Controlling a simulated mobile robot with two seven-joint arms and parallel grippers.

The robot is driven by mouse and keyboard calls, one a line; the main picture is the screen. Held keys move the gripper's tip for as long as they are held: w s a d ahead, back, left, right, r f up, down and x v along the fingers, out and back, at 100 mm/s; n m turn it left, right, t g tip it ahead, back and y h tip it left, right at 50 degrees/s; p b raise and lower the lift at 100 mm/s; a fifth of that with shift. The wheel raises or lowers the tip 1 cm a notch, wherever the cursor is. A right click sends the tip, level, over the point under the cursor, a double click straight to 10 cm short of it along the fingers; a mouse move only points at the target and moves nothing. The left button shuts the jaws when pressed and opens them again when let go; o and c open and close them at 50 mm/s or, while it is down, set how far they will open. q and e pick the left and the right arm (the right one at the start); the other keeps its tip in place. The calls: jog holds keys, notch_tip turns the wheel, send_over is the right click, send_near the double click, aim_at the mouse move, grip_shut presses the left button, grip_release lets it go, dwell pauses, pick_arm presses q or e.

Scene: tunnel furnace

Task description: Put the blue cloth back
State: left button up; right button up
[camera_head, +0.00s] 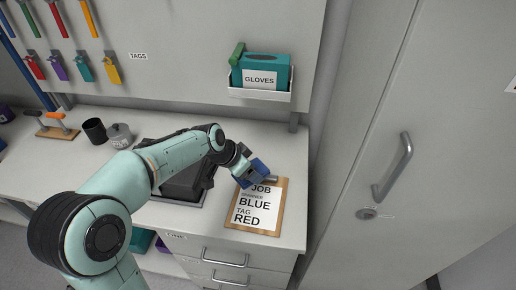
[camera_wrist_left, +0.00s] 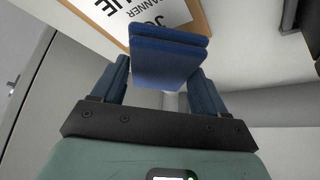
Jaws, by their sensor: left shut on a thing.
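The blue cloth (camera_wrist_left: 168,60) is a folded, flat block between the two fingers of my left gripper (camera_wrist_left: 162,82). In the head view the blue cloth (camera_head: 256,173) shows at the end of my left arm, over the top of the clipboard (camera_head: 272,215). My left gripper (camera_head: 247,170) is shut on it and partly hides it. The cloth seems held above the clipboard, but the exact gap is hard to tell. My right gripper is not in view.
A teal gloves box (camera_head: 262,75) sits in a white wall holder. A black tray (camera_head: 180,195) lies left of the clipboard, partly behind my arm. A grey tin (camera_head: 120,137) and black cup (camera_head: 95,131) stand farther left. A tall cabinet (camera_head: 420,150) stands right.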

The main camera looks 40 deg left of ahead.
pick_arm(q)
jog(key=p, duration=0.4)
send_near(260, 155)
notch_tip(260, 155, up, 2)
jog(key=w+d, duration=0.1)
jog(key=w, duration=0.1)
jog(key=shift+x, duration=0.9)
jog(key=shift+s+a+f, duration=0.1)
jog(key=shift+f, duration=0.5)
notch_tip(260, 155, down, 4)
jog(key=shift+r, duration=0.1)
jog(key=shift+w+a, duration=0.1)
jog(key=shift+w, duration=0.15)
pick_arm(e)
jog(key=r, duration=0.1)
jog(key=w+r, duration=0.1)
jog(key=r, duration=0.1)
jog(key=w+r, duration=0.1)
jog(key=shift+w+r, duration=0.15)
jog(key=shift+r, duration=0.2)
pick_arm(q)
jog(key=shift+f, duration=0.35)
jog(key=o, duration=1)
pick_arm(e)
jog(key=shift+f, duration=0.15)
